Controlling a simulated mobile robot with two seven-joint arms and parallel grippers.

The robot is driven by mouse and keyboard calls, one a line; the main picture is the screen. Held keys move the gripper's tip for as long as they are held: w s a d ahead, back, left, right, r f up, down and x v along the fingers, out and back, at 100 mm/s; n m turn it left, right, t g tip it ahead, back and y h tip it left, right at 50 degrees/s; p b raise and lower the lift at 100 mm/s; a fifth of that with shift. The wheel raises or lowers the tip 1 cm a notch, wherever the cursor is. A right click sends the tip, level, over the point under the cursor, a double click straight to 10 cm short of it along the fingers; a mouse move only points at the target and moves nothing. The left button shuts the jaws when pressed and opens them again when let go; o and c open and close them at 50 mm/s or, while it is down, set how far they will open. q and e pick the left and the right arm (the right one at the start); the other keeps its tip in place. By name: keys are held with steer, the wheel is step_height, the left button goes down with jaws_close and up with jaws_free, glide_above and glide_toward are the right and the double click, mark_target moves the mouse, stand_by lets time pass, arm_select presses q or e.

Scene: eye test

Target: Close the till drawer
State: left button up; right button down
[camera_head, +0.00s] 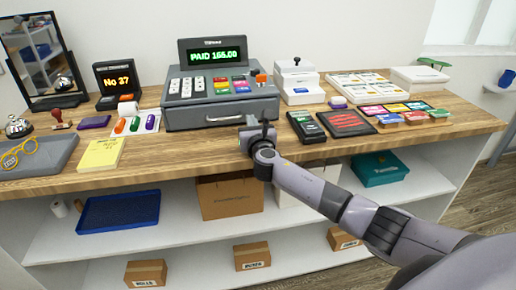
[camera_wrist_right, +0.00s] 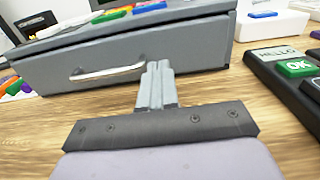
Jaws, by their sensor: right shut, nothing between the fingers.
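The grey till (camera_head: 222,90) stands on the wooden counter, its display reading PAID 165.00. Its drawer (camera_head: 190,118) is the wide grey front at the bottom with a silver bar handle (camera_head: 225,119). In the right wrist view the drawer front (camera_wrist_right: 190,58) and handle (camera_wrist_right: 108,73) fill the upper middle. I cannot tell how far the drawer stands out. My right gripper (camera_head: 264,124) is shut and empty, at the right part of the drawer front. In the wrist view its fingertips (camera_wrist_right: 159,66) lie right of the handle, close to the front; contact is unclear. My left gripper is not in view.
A card terminal (camera_head: 306,127) and a dark tray with a red pad (camera_head: 346,123) lie right of the till. Pill-shaped coloured items on a white card (camera_head: 135,124) and a yellow notepad (camera_head: 101,153) lie left. Bare counter (camera_head: 190,150) runs before the drawer.

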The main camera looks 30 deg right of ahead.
steer(key=p+v, duration=0.1)
steer(key=v, duration=0.9)
steer(key=shift+s, duration=0.3)
